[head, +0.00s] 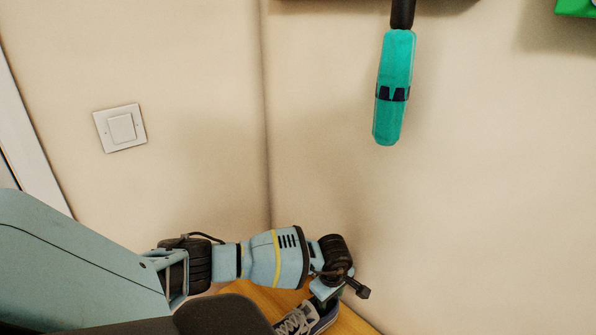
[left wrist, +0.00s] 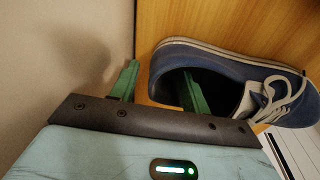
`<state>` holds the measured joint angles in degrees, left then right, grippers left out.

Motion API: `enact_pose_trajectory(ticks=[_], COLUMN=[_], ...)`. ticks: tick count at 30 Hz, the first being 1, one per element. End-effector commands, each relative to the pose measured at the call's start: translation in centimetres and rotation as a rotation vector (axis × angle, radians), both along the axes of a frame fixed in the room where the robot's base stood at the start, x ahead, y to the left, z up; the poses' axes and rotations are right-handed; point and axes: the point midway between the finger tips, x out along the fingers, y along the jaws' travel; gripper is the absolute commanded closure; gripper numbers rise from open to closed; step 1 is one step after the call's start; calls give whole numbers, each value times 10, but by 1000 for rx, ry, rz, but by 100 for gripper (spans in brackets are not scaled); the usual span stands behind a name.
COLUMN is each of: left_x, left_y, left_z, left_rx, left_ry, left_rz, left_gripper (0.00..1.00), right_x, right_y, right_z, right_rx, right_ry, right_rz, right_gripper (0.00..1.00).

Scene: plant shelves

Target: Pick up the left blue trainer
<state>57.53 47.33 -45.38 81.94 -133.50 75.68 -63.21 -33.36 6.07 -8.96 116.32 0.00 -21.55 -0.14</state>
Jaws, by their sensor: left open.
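A blue trainer (head: 322,319) with white laces and a pale sole edge sits on a wooden surface at the bottom of the head view. In the left wrist view the trainer (left wrist: 225,62) lies on its sole, heel towards my gripper and laces at the right. My left gripper (left wrist: 160,68) is open at the heel. One green finger shows inside the shoe's opening, the other outside the heel on the left. In the head view the left gripper (head: 324,294) is right over the trainer, its fingertips hard to see. A second trainer and my right gripper are not in view.
The wooden surface (head: 350,321) meets beige walls close behind and beside the gripper. A light switch (head: 121,128) is on the left wall. A teal-handled tool (head: 393,85) hangs at the upper right. A green object (head: 576,8) shows at the top right corner.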

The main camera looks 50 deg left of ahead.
Motion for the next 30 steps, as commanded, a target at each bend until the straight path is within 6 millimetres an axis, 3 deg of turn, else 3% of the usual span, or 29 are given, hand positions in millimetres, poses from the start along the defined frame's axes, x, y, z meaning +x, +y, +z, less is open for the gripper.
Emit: enact_pose_trajectory(ticks=[5,15,25,30], left_x=[0,0,1,1], left_y=[0,0,0,1], left_z=[0,1,3,16], left_rx=[0,0,0,1], left_ry=[0,0,-2,-4], left_rz=[0,0,1,1], left_gripper=[55,99,100,100], right_x=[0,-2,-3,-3], right_y=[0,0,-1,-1], right_z=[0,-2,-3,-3], right_rx=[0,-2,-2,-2], right_ry=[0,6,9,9], right_rz=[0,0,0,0], right_gripper=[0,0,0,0])
